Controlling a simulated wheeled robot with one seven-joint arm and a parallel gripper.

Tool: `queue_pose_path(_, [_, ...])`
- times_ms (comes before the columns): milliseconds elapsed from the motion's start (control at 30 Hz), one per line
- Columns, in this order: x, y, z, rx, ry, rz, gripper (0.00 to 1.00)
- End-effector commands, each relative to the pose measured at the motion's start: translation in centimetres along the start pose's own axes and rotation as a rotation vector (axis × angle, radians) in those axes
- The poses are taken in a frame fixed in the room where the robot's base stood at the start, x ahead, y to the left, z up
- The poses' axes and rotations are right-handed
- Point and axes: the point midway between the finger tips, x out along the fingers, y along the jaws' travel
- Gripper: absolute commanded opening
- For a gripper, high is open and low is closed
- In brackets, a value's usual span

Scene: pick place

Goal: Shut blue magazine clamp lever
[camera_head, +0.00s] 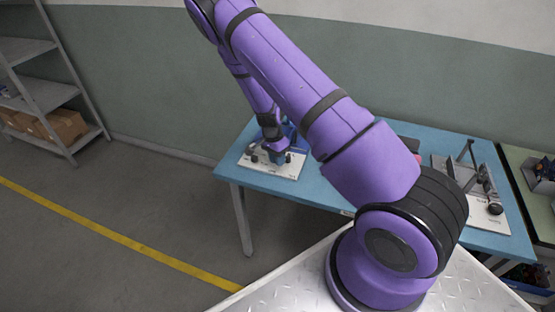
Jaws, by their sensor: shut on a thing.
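A blue device (290,131), partly hidden behind my arm, stands on a white base plate (287,171) at the left end of the blue table. My gripper (277,156) points down over this plate and is shut on a small blue part, which seems to be the blue magazine clamp lever. The arm and the small scale hide most of the lever, and its angle cannot be told. Small dark knobs (254,158) show on the plate beside the gripper.
The blue table (237,170) also bears a second white plate (488,215) with grey upright parts at right. A green bench (530,190) stands further right. A grey shelf (45,95) with brown boxes (66,125) is at far left. The floor left of the table is clear.

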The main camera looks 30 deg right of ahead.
Motion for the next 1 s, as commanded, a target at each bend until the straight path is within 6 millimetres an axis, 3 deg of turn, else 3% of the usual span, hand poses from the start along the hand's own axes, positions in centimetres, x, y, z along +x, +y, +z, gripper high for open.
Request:
queue_pose_path(267, [-0.1, -0.1, 0.0, 0.000, 0.000, -0.003, 0.00])
queue_pose_path(300, [-0.1, -0.1, 0.0, 0.000, 0.000, -0.003, 0.28])
queue_pose_path(400, [-0.1, -0.1, 0.0, -0.001, 0.000, -0.003, 0.48])
queue_pose_path(767, [-0.6, -0.1, 0.0, -0.001, 0.000, -0.003, 0.48])
queue_pose_path(1000, [-4.3, -0.2, 0.0, -0.003, 0.001, -0.006, 0.48])
